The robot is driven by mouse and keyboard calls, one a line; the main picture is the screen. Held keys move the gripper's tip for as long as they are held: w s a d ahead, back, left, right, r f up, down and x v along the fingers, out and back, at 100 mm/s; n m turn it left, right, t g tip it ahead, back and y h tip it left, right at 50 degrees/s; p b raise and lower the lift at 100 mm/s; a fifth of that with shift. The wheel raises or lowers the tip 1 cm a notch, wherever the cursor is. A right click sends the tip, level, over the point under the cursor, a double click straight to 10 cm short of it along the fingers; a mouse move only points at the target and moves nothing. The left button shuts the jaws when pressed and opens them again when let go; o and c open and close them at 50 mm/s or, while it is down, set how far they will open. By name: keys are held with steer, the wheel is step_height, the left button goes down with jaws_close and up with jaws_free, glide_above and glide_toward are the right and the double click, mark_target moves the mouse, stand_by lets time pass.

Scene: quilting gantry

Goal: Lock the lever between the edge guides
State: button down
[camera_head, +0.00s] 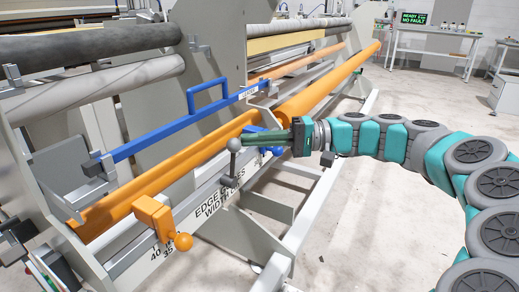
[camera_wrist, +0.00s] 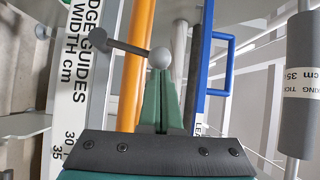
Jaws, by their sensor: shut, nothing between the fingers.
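The lever has a grey ball knob (camera_head: 234,145) on a thin rod that rises from a dark hub (camera_head: 228,180) on the rail marked "EDGE GUIDES WIDTH cm" (camera_head: 212,207). The lever stands roughly upright. In the wrist view the ball (camera_wrist: 160,57) is right at my fingertips, and its rod runs left to the hub (camera_wrist: 98,36). My gripper (camera_head: 242,144) is shut and empty, its tips at or touching the ball; contact is unclear. An orange edge guide block (camera_head: 153,214) with an orange ball knob (camera_head: 183,242) sits left of the lever. A blue part (camera_head: 262,131) shows partly behind my gripper.
A long orange roller (camera_head: 170,172) runs behind the rail. A blue bar with a loop handle (camera_head: 180,130) lies above it. Grey rollers (camera_head: 90,87) are at upper left. Open floor (camera_head: 350,220) lies in front of the gantry. A screen (camera_head: 413,18) reads "READY NO FAULT".

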steer(key=shift+s+a+r+n+h+b, duration=0.25)
steer(key=shift+s+a+n+h+b, duration=0.15)
steer(key=shift+s+n+b, duration=0.2)
steer(key=shift+s+a+r+n+h+b, duration=0.2)
steer(key=shift+s+a+n+h+b, duration=0.1)
steer(key=shift+s+n+h+b, duration=0.25)
steer(key=shift+s+a+r+n+t+h+b, duration=0.1)
steer(key=shift+s+a+n+t+h+b, duration=0.35)
steer(key=shift+s+n+b, duration=0.3)
steer(key=shift+s+a+f+n+t+h+b, duration=0.1)
steer(key=shift+s+a+n+t+h+b, duration=0.1)
steer(key=shift+s+a+n+h+b, duration=0.45)
steer(key=shift+s+a+r+n+t+h+b, duration=0.1)
steer(key=shift+s+a+n+t+h+b, duration=0.3)
steer(key=shift+s+n+b, duration=0.35)
glide_toward(233, 151)
steer(key=s, duration=0.1)
steer(key=s+a, duration=0.1)
steer(key=s+r, duration=0.1)
steer(key=shift+s+a, duration=0.15)
steer(key=shift+a, duration=0.25)
steer(key=shift+a, duration=0.1)
